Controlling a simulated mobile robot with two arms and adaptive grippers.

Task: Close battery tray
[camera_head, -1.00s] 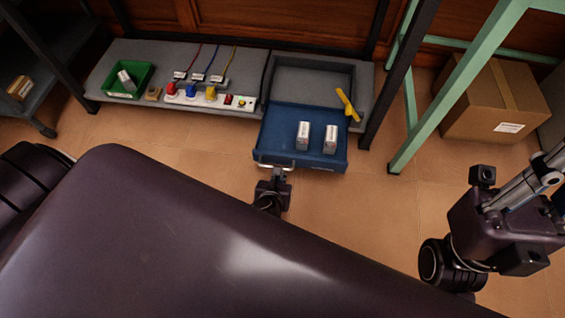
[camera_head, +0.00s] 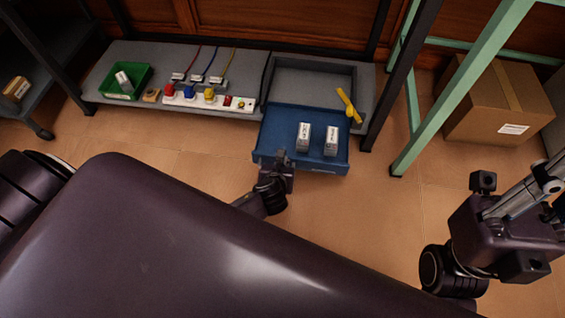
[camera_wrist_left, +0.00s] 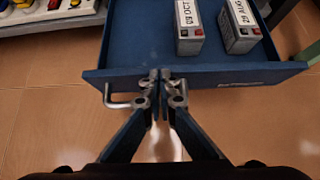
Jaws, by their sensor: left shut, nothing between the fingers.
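The blue battery tray (camera_head: 290,118) is pulled out toward me from its grey housing (camera_head: 310,63). Two grey-and-white batteries (camera_head: 303,137) (camera_head: 331,140) stand upright in it near the front. My left gripper (camera_head: 285,158) is shut and empty at the tray's front, left of its middle. In the left wrist view, its fingertips (camera_wrist_left: 161,78) overlap the front wall, beside the right end of the metal handle (camera_wrist_left: 122,98); I cannot tell whether they touch. Part of the handle is hidden behind the fingers. My right gripper is not in view.
A yellow lever (camera_head: 348,104) sits at the housing's right side. Left of the tray are a white strip (camera_head: 215,103) with coloured parts and a green bin (camera_head: 126,82). A dark post (camera_head: 400,75), green frame (camera_head: 450,85) and cardboard box (camera_head: 500,105) stand right. The floor in front is clear.

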